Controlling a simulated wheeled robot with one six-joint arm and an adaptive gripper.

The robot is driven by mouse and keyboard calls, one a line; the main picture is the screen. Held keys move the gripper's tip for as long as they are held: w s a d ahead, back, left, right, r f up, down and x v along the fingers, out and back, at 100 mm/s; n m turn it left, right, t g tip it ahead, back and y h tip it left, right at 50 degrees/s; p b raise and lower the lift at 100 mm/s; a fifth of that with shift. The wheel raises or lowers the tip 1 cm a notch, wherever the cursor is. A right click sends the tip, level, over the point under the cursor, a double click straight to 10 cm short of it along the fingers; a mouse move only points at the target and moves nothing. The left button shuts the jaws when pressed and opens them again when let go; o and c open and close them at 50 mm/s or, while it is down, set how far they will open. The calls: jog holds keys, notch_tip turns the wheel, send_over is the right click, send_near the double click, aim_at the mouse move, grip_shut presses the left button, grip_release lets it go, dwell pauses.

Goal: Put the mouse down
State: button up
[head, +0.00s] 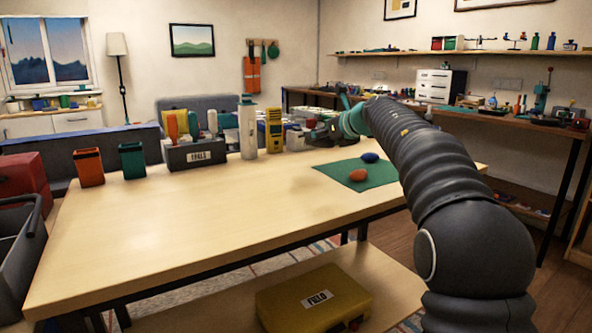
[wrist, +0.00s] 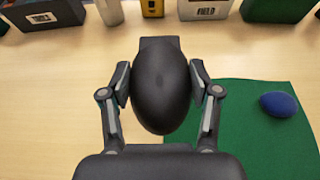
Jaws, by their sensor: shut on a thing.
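A dark, smooth, egg-shaped mouse (wrist: 160,105) is held in my gripper (wrist: 160,82), with one finger on each side of it in the wrist view. In the head view my gripper (head: 335,127) is over the far right of the table, and the mouse is hard to make out there. A green mat (head: 388,178) lies on the table, and it also shows at the right of the wrist view (wrist: 240,115). A blue mouse (head: 370,157) and an orange-red mouse (head: 358,175) rest on the mat. The blue one also shows in the wrist view (wrist: 279,104).
A labelled dark box (head: 195,155), a white bottle (head: 247,130) and a yellow device (head: 273,130) stand along the table's back edge. Orange (head: 89,167) and green (head: 131,160) bins stand at the back left. The table (head: 200,215) is clear in its middle and front.

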jog(key=b, duration=0.2)
send_over(299, 177)
notch_tip(299, 177, down, 4)
jog(key=shift+w+f, duration=0.1)
jog(key=shift+f+b, duration=0.55)
jog(key=shift+f, duration=1.4)
jog(key=o, duration=1.2)
jog(key=shift+f, duration=0.15)
jog(key=shift+o, duration=0.2)
jog(key=shift+d+r, duration=0.1)
jog(key=shift+r, duration=0.1)
jog(key=v, duration=1.1)
jog(key=shift+s+d+r, duration=0.15)
jog(key=shift+s+d, duration=0.05)
jog(key=shift+s, duration=0.15)
